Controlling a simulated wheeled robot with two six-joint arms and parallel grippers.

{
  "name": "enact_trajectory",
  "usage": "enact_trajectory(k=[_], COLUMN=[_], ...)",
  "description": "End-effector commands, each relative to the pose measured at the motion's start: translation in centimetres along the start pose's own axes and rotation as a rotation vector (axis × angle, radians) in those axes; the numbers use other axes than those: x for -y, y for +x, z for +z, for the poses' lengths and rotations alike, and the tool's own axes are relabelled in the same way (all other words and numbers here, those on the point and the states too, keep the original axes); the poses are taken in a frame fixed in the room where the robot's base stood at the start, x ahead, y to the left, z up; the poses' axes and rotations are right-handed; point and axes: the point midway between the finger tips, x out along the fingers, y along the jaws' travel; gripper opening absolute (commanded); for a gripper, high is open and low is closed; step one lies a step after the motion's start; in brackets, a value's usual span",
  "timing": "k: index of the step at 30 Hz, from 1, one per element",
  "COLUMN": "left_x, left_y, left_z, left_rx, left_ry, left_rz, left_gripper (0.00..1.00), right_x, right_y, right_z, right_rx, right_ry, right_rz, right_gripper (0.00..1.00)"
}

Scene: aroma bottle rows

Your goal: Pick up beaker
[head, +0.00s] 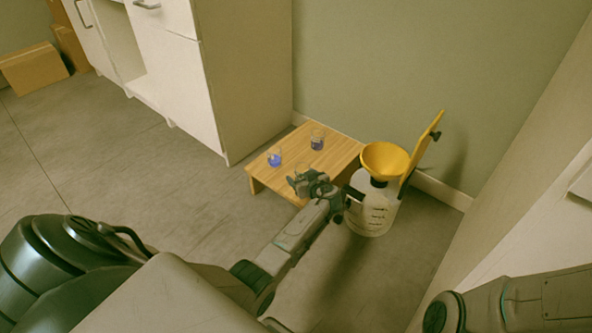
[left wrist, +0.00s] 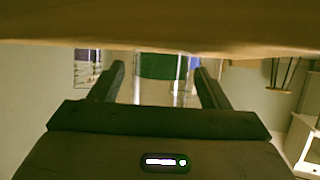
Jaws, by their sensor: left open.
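A low wooden table (head: 282,178) carries a beaker of bright blue liquid (head: 274,158) at its left and a beaker of dark blue liquid (head: 317,140) toward the back. My left gripper (head: 303,183) is open at the table's near edge and hides part of what stands there. In the left wrist view, which looks upside down, a clear vessel with green contents (left wrist: 162,67) shows between the open fingers; I cannot tell whether they touch it. Another beaker (left wrist: 87,68) shows beyond the left finger. My right gripper is not in view.
A white canister (head: 372,212) with a yellow funnel (head: 386,160) stands close to the right of my left gripper. A white cabinet (head: 245,70) and the wall border the table's back. Cardboard boxes (head: 35,68) stand far left. The floor left of the table is clear.

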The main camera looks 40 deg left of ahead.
Motion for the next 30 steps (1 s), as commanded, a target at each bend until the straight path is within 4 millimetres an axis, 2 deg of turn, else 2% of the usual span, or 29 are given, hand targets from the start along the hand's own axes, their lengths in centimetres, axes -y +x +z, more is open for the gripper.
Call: enact_trajectory(k=[7,8,15,25,30], left_x=[-0.1,-0.1,0.0,0.0,0.0], left_y=[-0.1,-0.1,-0.1,0.0,0.2], left_z=[0.2,0.2,0.1,-0.1,-1.1], left_rx=[0.0,0.0,0.0,-0.001,-0.001], left_ry=[-0.001,-0.001,-0.001,-0.001,-0.001], left_rz=[0.0,0.0,0.0,0.0,0.003], left_gripper=[0.7,0.66,0.2,0.2,0.2], right_x=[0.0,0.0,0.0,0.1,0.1], right_y=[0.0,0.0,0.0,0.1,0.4], right_z=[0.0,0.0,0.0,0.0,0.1], right_rx=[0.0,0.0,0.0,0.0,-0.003], right_ry=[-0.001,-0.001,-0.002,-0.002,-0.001], right_rz=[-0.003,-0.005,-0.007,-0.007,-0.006], right_gripper=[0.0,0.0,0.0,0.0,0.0])
